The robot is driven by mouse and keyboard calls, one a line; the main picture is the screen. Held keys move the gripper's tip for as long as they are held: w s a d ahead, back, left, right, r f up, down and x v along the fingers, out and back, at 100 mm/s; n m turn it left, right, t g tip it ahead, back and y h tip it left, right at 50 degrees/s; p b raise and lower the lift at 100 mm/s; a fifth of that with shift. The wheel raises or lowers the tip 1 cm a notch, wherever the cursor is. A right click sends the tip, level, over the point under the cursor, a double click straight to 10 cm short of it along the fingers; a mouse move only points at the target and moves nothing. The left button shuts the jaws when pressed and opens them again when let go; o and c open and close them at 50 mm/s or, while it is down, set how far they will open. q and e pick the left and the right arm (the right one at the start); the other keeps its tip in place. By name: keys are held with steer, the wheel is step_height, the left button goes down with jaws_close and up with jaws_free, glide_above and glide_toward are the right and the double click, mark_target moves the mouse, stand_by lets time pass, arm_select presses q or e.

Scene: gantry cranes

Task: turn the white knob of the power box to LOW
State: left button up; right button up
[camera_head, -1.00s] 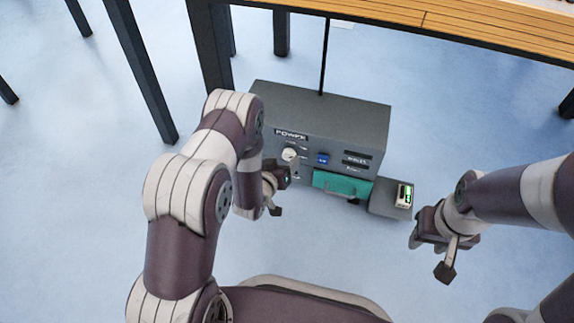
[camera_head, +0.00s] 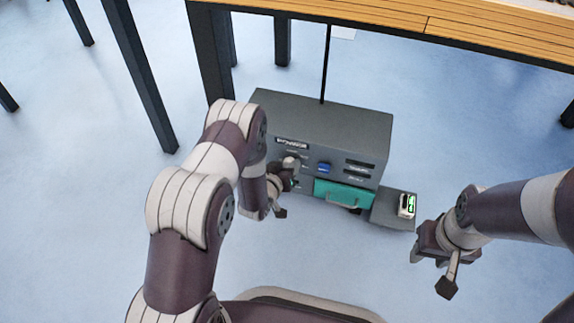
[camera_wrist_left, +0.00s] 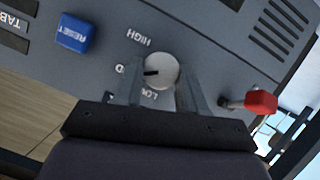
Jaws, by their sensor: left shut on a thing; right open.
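The grey power box (camera_head: 325,112) stands on the floor near the table. Its white knob (camera_wrist_left: 162,70) shows in the left wrist view, with a black mark that points left at a partly covered label ending in D. The HIGH label (camera_wrist_left: 138,37) is above left of the knob and the LOW label (camera_wrist_left: 150,95) is below it, partly covered. My left gripper (camera_wrist_left: 160,82) is shut on the knob, one finger on each side; in the head view it (camera_head: 291,166) mostly hides the knob. My right gripper (camera_head: 433,270) is open and empty, right of the box.
A blue RESET button (camera_wrist_left: 75,33) and a red-tipped lever (camera_wrist_left: 260,102) flank the knob. A teal drawer front (camera_head: 343,193) is below, and a small device (camera_head: 407,205) sits on a grey ledge (camera_head: 385,213). The wooden table (camera_head: 400,20) is behind; floor in front is clear.

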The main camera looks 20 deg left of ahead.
arm_select(q)
steer(key=shift+a+n+h+p, duration=0.15)
steer(key=shift+n+h+p, duration=0.45)
steer(key=shift+n, duration=0.3)
steer(key=shift+a+f+n+h+p, duration=0.1)
steer(key=shift+n+h+p, duration=0.45)
steer(key=shift+n, duration=0.35)
steer(key=shift+f+n+t+h, duration=0.15)
steer(key=shift+n+t+h, duration=0.35)
steer(key=shift+n, duration=0.5)
steer(key=shift+a+f+n+t+h, duration=0.15)
steer(key=shift+n+t+h, duration=0.4)
steer(key=shift+n, duration=0.95)
steer(key=o, duration=1.1)
steer(key=shift+c, duration=0.2)
steer(key=shift+s, duration=0.1)
